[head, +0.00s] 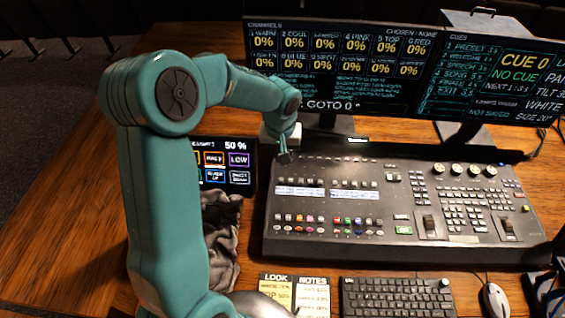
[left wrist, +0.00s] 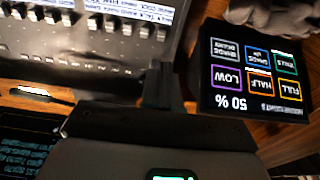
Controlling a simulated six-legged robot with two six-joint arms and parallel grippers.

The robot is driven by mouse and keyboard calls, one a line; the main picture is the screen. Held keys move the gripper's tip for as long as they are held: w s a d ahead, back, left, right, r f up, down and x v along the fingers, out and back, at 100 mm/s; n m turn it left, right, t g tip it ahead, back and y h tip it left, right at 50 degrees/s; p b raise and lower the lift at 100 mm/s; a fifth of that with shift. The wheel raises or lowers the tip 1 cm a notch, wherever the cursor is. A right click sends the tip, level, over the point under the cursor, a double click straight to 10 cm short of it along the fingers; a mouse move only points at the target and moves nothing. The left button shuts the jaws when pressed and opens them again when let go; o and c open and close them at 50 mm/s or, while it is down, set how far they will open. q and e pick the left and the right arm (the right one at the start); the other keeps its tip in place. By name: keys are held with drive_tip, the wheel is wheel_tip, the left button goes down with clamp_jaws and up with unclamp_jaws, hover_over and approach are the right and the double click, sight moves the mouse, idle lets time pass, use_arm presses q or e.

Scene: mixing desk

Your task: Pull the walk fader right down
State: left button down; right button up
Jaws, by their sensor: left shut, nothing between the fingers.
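The mixing desk (head: 400,250) lies on the wooden table, and its left part also shows in the left wrist view (left wrist: 60,70). Several fader caps (left wrist: 60,18) stand in a row there. Two larger faders (head: 428,226) (head: 508,224) sit at the desk's lower right. I cannot read which fader is the walk fader. My left gripper (head: 285,156) is shut and empty, above the desk's back left corner. In the left wrist view its dark fingers (left wrist: 160,88) point between the desk and the small touch panel.
The touch panel (head: 228,166) reads 50 % and stands left of the desk; it also shows in the left wrist view (left wrist: 250,80). A crumpled grey cloth (head: 222,225) lies below it. Monitors (head: 340,60) stand behind. A keyboard (head: 398,298) and mouse (head: 495,299) lie in front.

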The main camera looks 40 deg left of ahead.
use_arm(q)
drive_tip(key=shift+r, duration=0.1)
drive_tip(key=shift+s+d, duration=0.1)
drive_tip(key=s+d+r+b, duration=0.2)
drive_tip(key=s+d+b, duration=0.2)
drive_tip(key=s+d, duration=0.3)
drive_tip(key=shift+s+d, duration=0.3)
drive_tip(key=shift+s, duration=0.7)
drive_tip(key=shift+s+d, duration=0.1)
